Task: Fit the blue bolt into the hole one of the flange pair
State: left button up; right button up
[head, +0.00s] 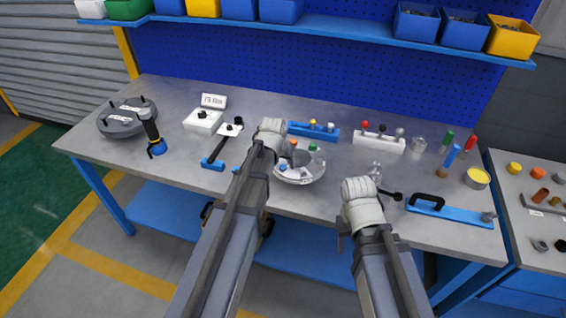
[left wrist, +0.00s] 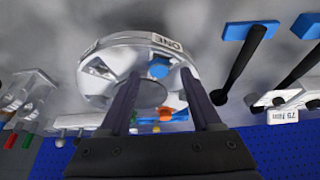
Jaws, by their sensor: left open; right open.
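The round silver flange pair (head: 313,175) lies on the bench in front of me. It also shows in the left wrist view (left wrist: 97,62), with a label reading ONE on its rim. The blue bolt (head: 283,168) is at the flange's left side, close to that label. In the left wrist view the blue bolt (left wrist: 158,69) appears between my left fingertips; I cannot tell how deep it sits. My left gripper (left wrist: 160,80) is open over the flange. My right gripper (head: 376,172) is open and empty, right of the flange above the bench.
Green (head: 312,147) and orange bolt heads show at the flange's far side. Behind it are a blue rack (head: 325,135) and a white rack (head: 378,144) with knobs. A blue-based handled tool (head: 455,213) lies right. A torque wrench (head: 222,147) lies left. Bench front left is clear.

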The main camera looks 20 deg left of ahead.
pick_arm(q)
jog(key=shift+r, duration=0.1)
jog(key=p+v, duration=0.7)
jog(key=shift+s+r, duration=0.2)
jog(key=shift+r, duration=0.05)
dwell(0.6)
jog(key=s+d+m+g, duration=0.1)
jog(key=s+d+g, duration=0.1)
jog(key=s+d, duration=0.4)
jog(key=s+d+f+m+g+y, duration=0.1)
jog(key=s+d, duration=0.6)
jog(key=s, duration=0.8)
jog(key=shift+d+f+m+g+y, duration=0.2)
jog(key=shift+f+m+g+y, duration=0.1)
jog(key=shift+m+g, duration=0.5)
